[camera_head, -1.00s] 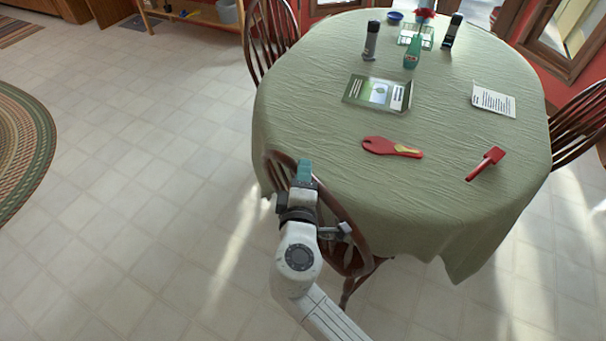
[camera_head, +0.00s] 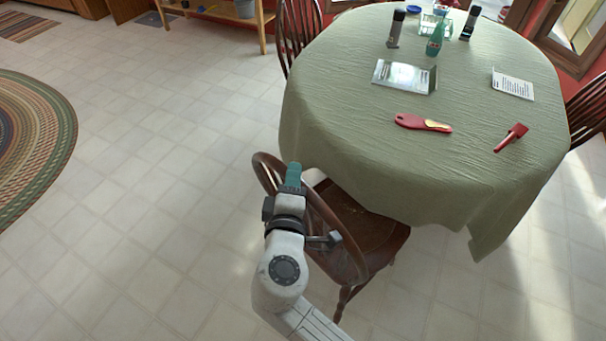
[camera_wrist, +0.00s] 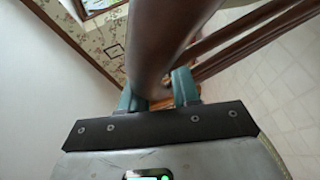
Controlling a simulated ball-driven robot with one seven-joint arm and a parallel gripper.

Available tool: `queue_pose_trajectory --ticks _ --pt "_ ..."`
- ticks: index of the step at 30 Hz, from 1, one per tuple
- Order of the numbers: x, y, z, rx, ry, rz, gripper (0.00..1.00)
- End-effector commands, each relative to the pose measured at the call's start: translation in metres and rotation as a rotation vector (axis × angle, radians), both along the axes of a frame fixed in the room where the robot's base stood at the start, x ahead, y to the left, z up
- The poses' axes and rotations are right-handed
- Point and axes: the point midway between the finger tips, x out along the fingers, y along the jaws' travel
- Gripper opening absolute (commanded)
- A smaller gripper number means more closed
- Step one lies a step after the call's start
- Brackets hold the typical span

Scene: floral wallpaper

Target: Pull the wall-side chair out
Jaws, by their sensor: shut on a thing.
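A dark brown wooden chair (camera_head: 368,222) with a curved back stands at the near left side of the round table. Its back faces me and much of its seat shows clear of the tablecloth. My gripper (camera_head: 293,174) is at the top of the chair's back. In the wrist view, the teal fingers of my gripper (camera_wrist: 158,92) stand on either side of the chair's brown rail (camera_wrist: 160,42) and are shut on it. My wrist and arm hide part of the chair's back in the head view.
The table (camera_head: 350,130) has a green cloth hanging low, with a red spoon rest (camera_head: 410,122), a red scoop (camera_head: 511,137) and bottles on top. Other chairs stand at the back left (camera_head: 297,30) and right (camera_head: 588,105). The tiled floor at left is clear up to a braided rug (camera_head: 40,130).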

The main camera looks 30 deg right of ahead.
Motion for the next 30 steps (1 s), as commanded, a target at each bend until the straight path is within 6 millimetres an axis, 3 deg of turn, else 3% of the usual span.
queue_pose_trajectory --ticks 3,12,19,30 --pt "-0.007 0.027 -0.003 0.001 0.003 0.012 0.00" --pt "-0.021 0.074 -0.003 0.001 0.004 0.010 0.00" --pt "-0.025 0.088 -0.003 0.001 0.004 0.007 0.00" --pt "-0.026 0.090 -0.003 0.001 0.004 0.005 0.00"
